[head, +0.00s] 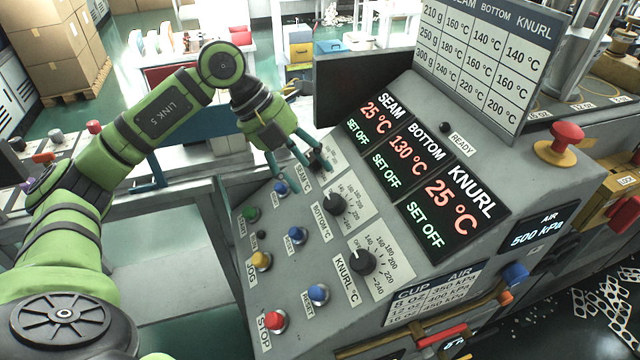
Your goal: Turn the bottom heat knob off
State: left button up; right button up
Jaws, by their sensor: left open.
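The bottom heat knob (334,204) is a black dial labelled "BOTTOM °C" on the sloped grey control panel (215,285). The display (405,150) reads 130 °C for BOTTOM, with "SET OFF" in green under it. My left gripper (300,170) is open at the upper end of the knob row, above and left of the bottom knob and apart from it. Its fingers are around or beside the seam knob (318,160), which they partly hide; I cannot tell whether they touch it. My right gripper is not in view.
The knurl knob (362,262) lies below the bottom knob. Several coloured buttons, including a blue one (297,235) and a red stop button (273,321), line the panel's left side. A red mushroom button (567,137) stands at the right. A temperature chart (487,60) rises behind.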

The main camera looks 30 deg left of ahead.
pick_arm(q)
jog(key=shift+v, duration=1.75)
